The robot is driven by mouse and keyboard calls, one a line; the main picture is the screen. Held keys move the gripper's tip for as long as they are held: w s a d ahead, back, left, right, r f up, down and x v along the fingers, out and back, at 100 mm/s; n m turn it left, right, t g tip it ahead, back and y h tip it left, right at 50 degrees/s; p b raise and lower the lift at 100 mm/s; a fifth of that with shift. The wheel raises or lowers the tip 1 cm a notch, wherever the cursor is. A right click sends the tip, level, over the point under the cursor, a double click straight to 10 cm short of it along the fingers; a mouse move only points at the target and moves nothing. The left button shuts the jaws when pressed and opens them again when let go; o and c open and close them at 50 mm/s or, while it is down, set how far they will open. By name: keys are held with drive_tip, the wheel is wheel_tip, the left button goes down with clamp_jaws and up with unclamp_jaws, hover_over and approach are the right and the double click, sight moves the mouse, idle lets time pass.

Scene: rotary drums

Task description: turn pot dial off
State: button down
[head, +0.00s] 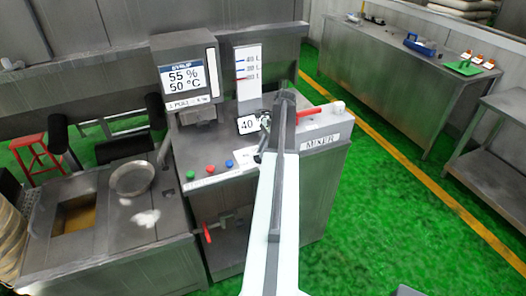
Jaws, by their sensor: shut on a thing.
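My arm reaches up the middle of the head view and over the grey machine counter (219,178). My gripper (263,143) is low at the counter, mostly hidden by the arm, between the "40" sign (248,124) and a small white plate with dark marks (244,156). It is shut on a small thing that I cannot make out. No pot dial shows clearly; the spot at the gripper, where one could be, is covered by my arm.
Green, blue and red buttons (210,169) line the counter's front. A red-handled valve (208,233) sticks out below. A display (186,78) reads 55 % and 50 °C. A red lever (311,112) lies right of my arm above the "MIXER" label (320,142). Green floor (385,215) is free at right.

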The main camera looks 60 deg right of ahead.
drive_tip(key=shift+s+a, duration=0.1)
drive_tip(key=shift+a, duration=0.05)
drive_tip(key=c, duration=1.4)
unclamp_jaws()
drive_tip(key=shift+o, duration=0.2)
drive_tip(key=p+v, duration=0.7)
drive_tip(key=shift+d+r, duration=0.25)
drive_tip(key=shift+r, duration=0.1)
